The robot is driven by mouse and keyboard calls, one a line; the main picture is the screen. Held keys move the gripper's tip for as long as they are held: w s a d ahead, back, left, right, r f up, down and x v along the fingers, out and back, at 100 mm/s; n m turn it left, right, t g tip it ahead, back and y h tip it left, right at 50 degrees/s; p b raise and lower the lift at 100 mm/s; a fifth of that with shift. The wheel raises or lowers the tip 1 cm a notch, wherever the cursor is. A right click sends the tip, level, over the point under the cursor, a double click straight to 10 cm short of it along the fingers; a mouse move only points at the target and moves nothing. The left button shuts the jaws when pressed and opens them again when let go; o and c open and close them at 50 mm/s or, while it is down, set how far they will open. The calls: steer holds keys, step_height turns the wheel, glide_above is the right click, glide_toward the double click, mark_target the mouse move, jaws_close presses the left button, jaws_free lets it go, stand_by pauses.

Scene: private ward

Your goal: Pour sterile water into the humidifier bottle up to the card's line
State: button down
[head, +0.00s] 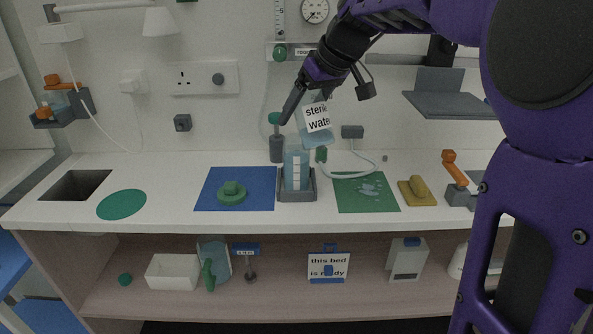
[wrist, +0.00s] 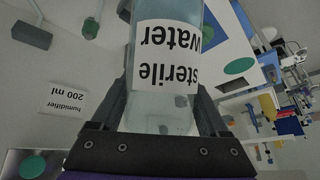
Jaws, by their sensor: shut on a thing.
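My gripper (head: 303,101) is shut on the sterile water bottle (head: 317,117), a clear bottle with a white label. It holds the bottle tilted, above the humidifier bottle (head: 296,170). In the wrist view the sterile water bottle (wrist: 166,100) fills the space between the fingers, its label upside down. The humidifier bottle is clear bluish with a white marked strip, and stands upright in a grey tray (head: 297,198). Its water level is too small to tell, and no stream shows clearly. The card (wrist: 67,97) on the wall reads "humidifier 200 ml".
A green lid-like piece (head: 231,193) lies on the blue mat (head: 204,202). Right of the tray, a green mat (head: 350,206) bears a pale splash-like patch; a yellow sponge-like block (head: 418,190) lies beyond it. A pale tube (head: 344,173) curves behind. The counter's left has a dark recess (head: 76,184).

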steer(key=shift+w+a+r+t+y, duration=0.2)
steer(key=shift+w+r+t+y, duration=0.2)
steer(key=shift+t, duration=0.3)
steer(key=shift+w+a+r+n+t+y, duration=0.15)
steer(key=shift+w+a+r+t+y, duration=0.15)
steer(key=shift+w+t+y, duration=0.45)
steer(key=shift+w+a+r+n+t+y, duration=0.2)
steer(key=shift+w+a+t+y, duration=0.2)
steer(key=shift+t, duration=0.55)
step_height(320, 180, up, 4)
steer(key=shift+p, duration=0.8)
steer(key=shift+f, duration=0.1)
